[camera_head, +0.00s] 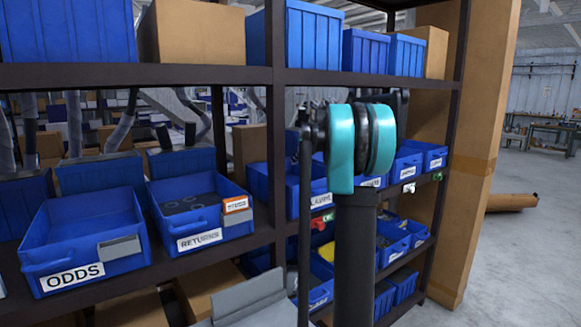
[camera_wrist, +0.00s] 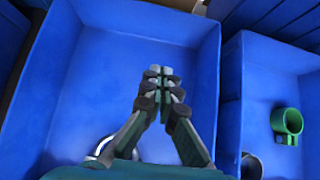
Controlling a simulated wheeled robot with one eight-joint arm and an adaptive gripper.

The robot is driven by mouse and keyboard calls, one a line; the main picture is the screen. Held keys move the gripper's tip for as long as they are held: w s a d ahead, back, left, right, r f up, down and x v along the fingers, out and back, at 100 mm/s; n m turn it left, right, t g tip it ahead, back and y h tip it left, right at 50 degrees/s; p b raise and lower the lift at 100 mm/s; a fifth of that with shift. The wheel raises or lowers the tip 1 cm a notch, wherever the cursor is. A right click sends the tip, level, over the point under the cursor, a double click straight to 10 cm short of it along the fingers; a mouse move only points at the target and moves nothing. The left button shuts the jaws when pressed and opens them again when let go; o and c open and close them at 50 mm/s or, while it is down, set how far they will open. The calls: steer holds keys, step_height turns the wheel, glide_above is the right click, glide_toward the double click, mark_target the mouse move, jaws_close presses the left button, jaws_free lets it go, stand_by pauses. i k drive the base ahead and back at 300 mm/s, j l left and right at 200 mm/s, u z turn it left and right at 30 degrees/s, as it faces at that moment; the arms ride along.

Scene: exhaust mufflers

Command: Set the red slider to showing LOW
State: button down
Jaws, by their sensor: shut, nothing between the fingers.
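A small red piece (camera_head: 319,223) sits at the front of the shelving, just left of my dark arm column in the head view. It may be the red slider, but it is too small to read any wording on it. My gripper (camera_wrist: 160,74) shows in the wrist view with its fingertips together and nothing between them. It is over a blue bin (camera_wrist: 75,75). No slider shows in the wrist view. In the head view my arm hides the gripper and part of the shelf front.
Blue bins marked ODDS (camera_head: 85,215) and RETURNS (camera_head: 215,190) stand on the middle shelf at left. An orange-and-white tag (camera_head: 235,204) is on the RETURNS bin. A green clamp (camera_wrist: 287,122) lies in the neighbouring bin. A dark shelf post (camera_head: 278,130) stands left of my arm. Open floor (camera_head: 515,250) is at right.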

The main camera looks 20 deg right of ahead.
mark_target(317, 223)
steer(key=k+l, duration=0.25)
steer(key=k, duration=0.2)
steer(key=k+l, duration=0.25)
steer(key=k, duration=0.25)
